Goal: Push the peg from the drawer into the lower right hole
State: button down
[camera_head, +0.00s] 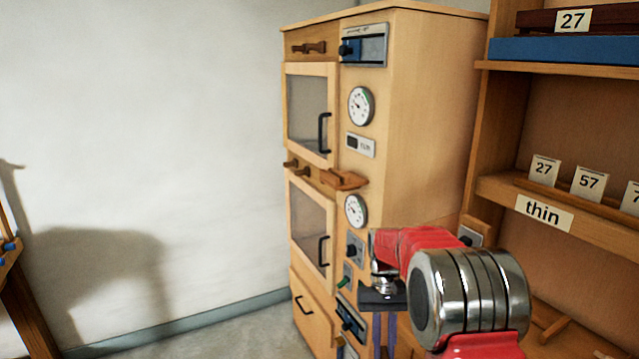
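My gripper (384,342) hangs at the end of my red and chrome arm, in front of the right side of a tall wooden cabinet (430,110). Two narrow dark purple fingers point down below its dark body. Their tips are too unclear to tell open from shut, and I see nothing held. A drawer (312,318) with a black handle is at the bottom left of the cabinet front and looks closed. I cannot make out the peg or the lower right hole. My arm hides part of the cabinet's lower right side.
The cabinet front has two glazed doors (308,110), round gauges (361,106), switches and a brown wooden piece (343,179) sticking out. A shelf unit (500,190) with number cards and a "thin" label (543,212) stands at right. Floor (230,335) is free at lower left.

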jog(key=w+x, duration=0.2)
jog(key=x, duration=1.2)
jog(key=shift+f, duration=0.5)
jog(key=shift+s, duration=0.25)
